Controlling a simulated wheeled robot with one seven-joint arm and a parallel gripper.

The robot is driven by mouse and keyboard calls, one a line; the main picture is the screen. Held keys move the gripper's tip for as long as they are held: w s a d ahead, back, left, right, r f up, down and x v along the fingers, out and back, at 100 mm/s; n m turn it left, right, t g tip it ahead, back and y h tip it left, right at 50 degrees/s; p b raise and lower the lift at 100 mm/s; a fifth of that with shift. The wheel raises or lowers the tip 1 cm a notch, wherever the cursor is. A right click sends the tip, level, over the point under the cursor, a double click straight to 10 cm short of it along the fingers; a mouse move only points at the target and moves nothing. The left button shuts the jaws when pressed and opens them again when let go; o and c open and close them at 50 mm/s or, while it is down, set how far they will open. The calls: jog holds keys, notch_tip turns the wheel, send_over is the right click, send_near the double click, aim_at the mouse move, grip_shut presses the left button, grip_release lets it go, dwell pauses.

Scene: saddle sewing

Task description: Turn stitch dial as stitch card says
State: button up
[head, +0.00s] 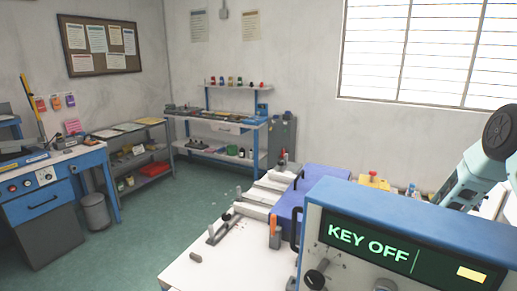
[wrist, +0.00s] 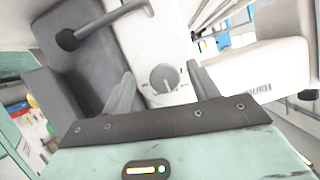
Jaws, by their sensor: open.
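In the wrist view, a round grey dial (wrist: 163,78) with a pale pointer line sits on a white machine body (wrist: 148,40). My gripper (wrist: 161,73) is open, its two fingers on either side of the dial with gaps to it. I cannot tell how far the fingertips are above the dial. No stitch card can be clearly made out. In the head view my gripper is hidden; only part of my arm shows at the right.
A blue control box (head: 405,225) in the head view has a screen reading "KEY OFF" (head: 368,242) and knobs below it. A dark grey block with a lever (wrist: 112,22) stands left of the dial. Shelves (head: 225,120) stand at the back; the green floor is open at left.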

jog(key=shift+s+d, duration=0.6)
jog(key=shift+d, duration=0.35)
jog(key=shift+s+d, duration=0.6)
jog(key=shift+d, duration=0.35)
jog(key=shift+c, duration=0.3)
jog(key=shift+f, duration=0.1)
jog(key=c, duration=1)
